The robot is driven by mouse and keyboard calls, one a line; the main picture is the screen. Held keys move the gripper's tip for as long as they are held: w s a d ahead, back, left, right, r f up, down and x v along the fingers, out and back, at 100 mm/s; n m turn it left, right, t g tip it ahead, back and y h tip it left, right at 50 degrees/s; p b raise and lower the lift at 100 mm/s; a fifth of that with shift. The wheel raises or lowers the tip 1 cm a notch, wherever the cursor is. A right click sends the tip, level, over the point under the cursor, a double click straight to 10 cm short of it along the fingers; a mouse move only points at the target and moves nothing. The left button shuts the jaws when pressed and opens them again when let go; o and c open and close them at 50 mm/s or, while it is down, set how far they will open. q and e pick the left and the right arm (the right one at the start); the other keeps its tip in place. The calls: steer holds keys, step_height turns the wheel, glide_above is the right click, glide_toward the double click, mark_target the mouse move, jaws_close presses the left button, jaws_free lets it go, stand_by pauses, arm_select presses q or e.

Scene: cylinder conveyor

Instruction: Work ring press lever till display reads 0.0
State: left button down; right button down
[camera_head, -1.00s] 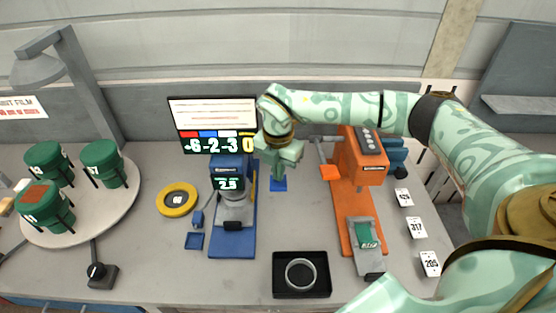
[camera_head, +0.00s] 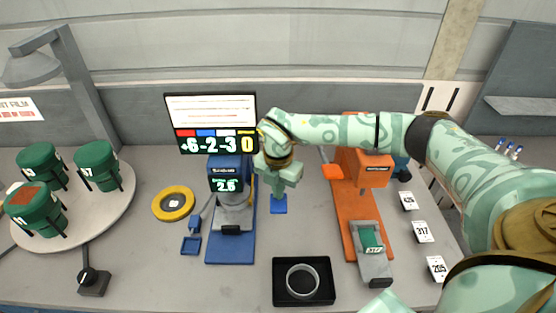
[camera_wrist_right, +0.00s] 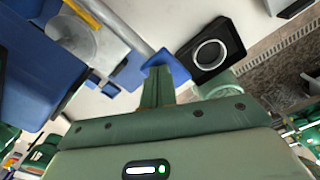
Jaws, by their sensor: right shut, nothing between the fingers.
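The blue press (camera_head: 230,215) stands at the middle of the bench. My right gripper (camera_head: 278,194) is shut and empty, pointing down just right of the press. Its closed fingers show in the right wrist view (camera_wrist_right: 158,86), close to a small blue square piece (camera_head: 279,205). I cannot tell whether the fingers touch it or whether it belongs to the press lever. No lever on the blue press shows clearly; my arm may hide it. My left gripper is out of view.
An orange press (camera_head: 352,215) stands right of my gripper. A black tray (camera_head: 302,299) with a silver ring lies in front. A yellow ring (camera_head: 173,203) lies left of the blue press. Green canisters stand on a round turntable (camera_head: 105,220) at left. Number cards lie at right.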

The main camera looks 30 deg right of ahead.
steer(key=shift+f, duration=0.5)
step_height(320, 180, up, 16)
steer(key=p, duration=1.3)
steer(key=shift+f, duration=0.2)
